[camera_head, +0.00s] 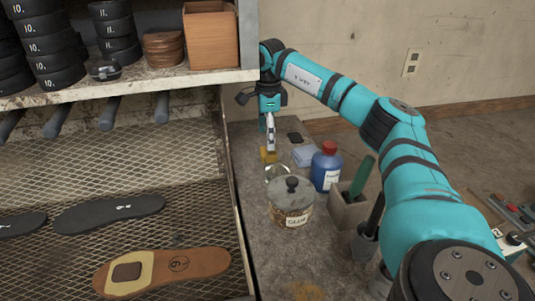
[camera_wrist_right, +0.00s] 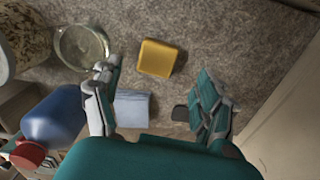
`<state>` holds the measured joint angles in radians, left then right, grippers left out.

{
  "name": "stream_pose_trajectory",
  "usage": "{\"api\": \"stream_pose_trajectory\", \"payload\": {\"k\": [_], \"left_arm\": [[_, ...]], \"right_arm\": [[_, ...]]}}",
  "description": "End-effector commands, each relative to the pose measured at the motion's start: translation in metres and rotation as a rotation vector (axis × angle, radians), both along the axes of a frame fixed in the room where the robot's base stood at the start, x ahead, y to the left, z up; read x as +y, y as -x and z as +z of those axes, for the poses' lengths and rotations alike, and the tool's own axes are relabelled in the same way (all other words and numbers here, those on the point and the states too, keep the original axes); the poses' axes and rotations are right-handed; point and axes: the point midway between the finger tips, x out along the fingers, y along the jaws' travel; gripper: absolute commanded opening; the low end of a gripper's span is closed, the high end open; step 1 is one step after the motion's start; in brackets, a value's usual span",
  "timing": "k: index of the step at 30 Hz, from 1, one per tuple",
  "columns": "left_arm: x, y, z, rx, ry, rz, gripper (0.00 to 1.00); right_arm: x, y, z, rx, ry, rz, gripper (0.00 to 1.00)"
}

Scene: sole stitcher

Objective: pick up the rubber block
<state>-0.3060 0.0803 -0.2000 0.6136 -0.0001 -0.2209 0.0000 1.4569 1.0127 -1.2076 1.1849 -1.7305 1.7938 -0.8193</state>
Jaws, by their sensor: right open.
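A yellow block, which looks like the rubber block (camera_head: 264,156), lies on the grey bench top behind the glue jar. It also shows in the right wrist view as a yellow block (camera_wrist_right: 157,58) with rounded corners, at the upper middle. My right gripper (camera_head: 270,146) points down over the block. In the wrist view my right gripper (camera_wrist_right: 156,75) is open, with its fingers apart to either side and nothing between them. In the head view the fingers partly hide the block. I cannot tell the exact height of the gap. My left gripper is not in view.
A glass dish (camera_wrist_right: 82,46) sits close to the block. The glue jar (camera_head: 291,203), a blue bottle (camera_head: 325,167) with a red cap, a folded light blue cloth (camera_head: 304,155) and a dark flat piece (camera_head: 294,137) stand near. A shelf (camera_head: 120,90) borders the left.

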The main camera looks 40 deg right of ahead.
Motion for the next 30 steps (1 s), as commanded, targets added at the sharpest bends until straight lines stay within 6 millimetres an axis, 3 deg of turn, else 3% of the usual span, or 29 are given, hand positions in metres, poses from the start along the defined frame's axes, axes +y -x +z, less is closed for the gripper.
{"api": "stream_pose_trajectory", "payload": {"k": [11, 20, 30], "left_arm": [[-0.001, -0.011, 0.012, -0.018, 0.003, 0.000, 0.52], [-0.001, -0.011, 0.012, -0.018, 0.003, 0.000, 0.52], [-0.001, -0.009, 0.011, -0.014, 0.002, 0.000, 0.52]], "right_arm": [[0.003, 0.003, -0.047, 0.002, 0.000, -0.001, 0.75], [0.003, 0.003, -0.052, -0.001, -0.001, 0.000, 0.75], [0.003, 0.003, -0.052, -0.001, -0.001, 0.000, 0.31]]}}
